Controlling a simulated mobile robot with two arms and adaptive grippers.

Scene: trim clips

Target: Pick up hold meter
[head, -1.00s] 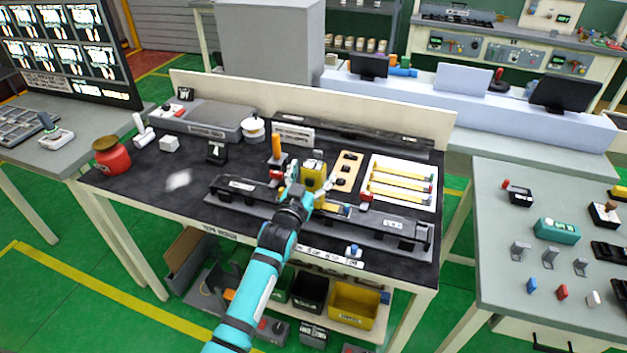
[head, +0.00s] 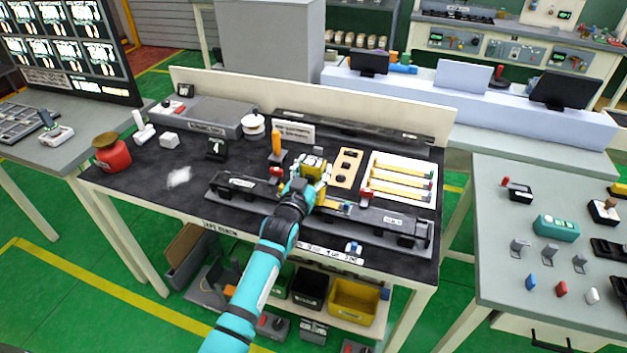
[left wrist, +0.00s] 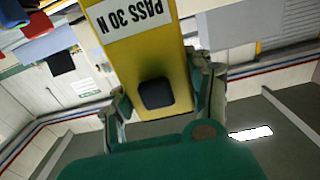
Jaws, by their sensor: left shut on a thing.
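The hold meter is a yellow block (head: 313,162) above the middle of the black workbench in the head view. In the left wrist view the yellow block (left wrist: 148,62) fills the upper middle, with a white label reading "PASS 30 N" upside down and a dark square button. My left gripper (head: 309,176) is shut on it, with one finger on each side. The gripper's fingers also show in the left wrist view (left wrist: 163,100). The gripper hides part of the meter in the head view. My right gripper is not in view.
A long dark trim rail (head: 390,229) lies below the gripper on the bench. A white tray of yellow strips (head: 402,184) lies farther right. The bench's left front is mostly clear.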

